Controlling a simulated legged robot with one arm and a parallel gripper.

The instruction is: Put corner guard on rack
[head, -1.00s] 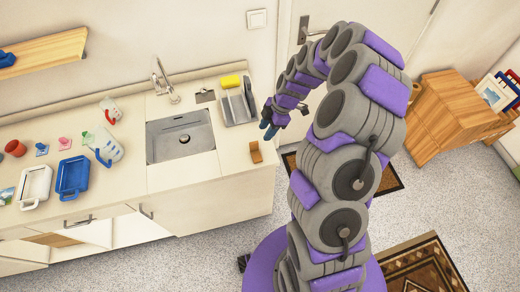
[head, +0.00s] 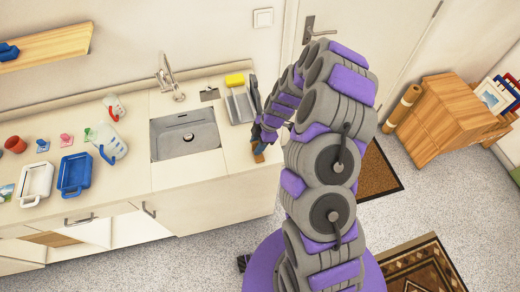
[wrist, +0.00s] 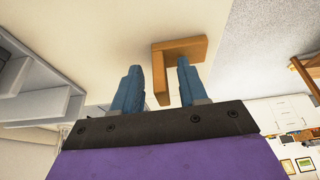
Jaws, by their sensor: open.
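The corner guard is an orange-brown, L-shaped piece (wrist: 188,49) on the pale counter near its front right edge. In the head view it shows as a small brown piece (head: 259,156), partly hidden by my gripper (head: 264,138). In the wrist view, my gripper (wrist: 160,82) is open, with one blue finger on each side of the guard's narrow leg. I see a gap at the left finger; contact at the right one I cannot tell. A grey rack (head: 238,107) stands right of the sink; a grey slotted form (wrist: 35,95) at left in the wrist view looks like it.
A yellow sponge (head: 235,80) sits at the rack's back. The sink (head: 185,135) is left of the rack. A blue tray (head: 75,176), a white tray (head: 36,183) and a jug (head: 107,143) stand farther left. A wooden cabinet (head: 440,115) is at right.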

